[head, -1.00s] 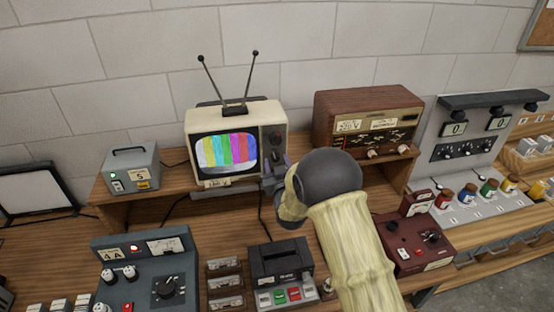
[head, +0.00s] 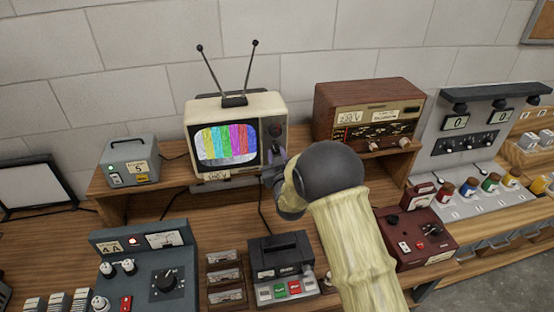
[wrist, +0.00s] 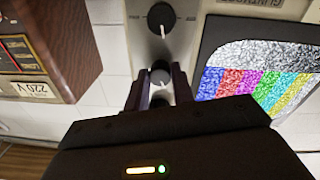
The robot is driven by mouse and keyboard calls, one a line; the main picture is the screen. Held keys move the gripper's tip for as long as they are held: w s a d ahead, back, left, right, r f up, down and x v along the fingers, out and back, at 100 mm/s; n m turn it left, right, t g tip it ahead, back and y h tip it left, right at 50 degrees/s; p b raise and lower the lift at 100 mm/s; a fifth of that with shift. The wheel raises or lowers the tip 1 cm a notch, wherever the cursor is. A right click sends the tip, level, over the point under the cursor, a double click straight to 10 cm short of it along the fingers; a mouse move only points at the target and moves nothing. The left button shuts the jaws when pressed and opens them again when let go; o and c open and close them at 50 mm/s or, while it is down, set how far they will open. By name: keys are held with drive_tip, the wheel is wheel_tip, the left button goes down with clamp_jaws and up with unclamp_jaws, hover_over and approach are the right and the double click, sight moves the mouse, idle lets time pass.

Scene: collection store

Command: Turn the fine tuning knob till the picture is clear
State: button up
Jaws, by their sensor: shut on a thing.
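The cream television (head: 270,104) stands on the wooden shelf, its screen (head: 226,146) showing colour bars with grey speckle. In the wrist view the screen (wrist: 262,78) has coloured bars and a band of black-and-white static. A large dark knob (wrist: 161,18) and a smaller dark knob (wrist: 160,74) sit on the television's control panel. My gripper (wrist: 160,82) is shut on the smaller knob, with a finger on each side of it. My gripper (head: 272,172) reaches the television's lower right in the head view, where my arm hides part of that area. The knob's label is not readable.
A brown wooden radio set (head: 368,100) stands right of the television, and a small grey box (head: 130,160) stands left. Below are a blue-grey console (head: 145,268), a black tape unit (head: 282,262) and a red box (head: 418,238).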

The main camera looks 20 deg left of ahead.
drive_tip(key=shift+f+n+b, duration=0.2)
drive_tip(key=shift+n+b, duration=0.8)
drive_tip(key=shift+b, duration=0.85)
drive_tip(key=shift+r+n+b, duration=0.15)
drive_tip(key=shift+n+b, duration=0.35)
drive_tip(key=shift+b, duration=0.1)
drive_tip(key=o, duration=1)
drive_tip(key=shift+r, duration=0.1)
drive_tip(key=b+v, duration=0.6)
drive_tip(key=v, duration=1.1)
drive_tip(key=shift+s+d+b, duration=0.15)
drive_tip(key=shift+b, duration=0.2)
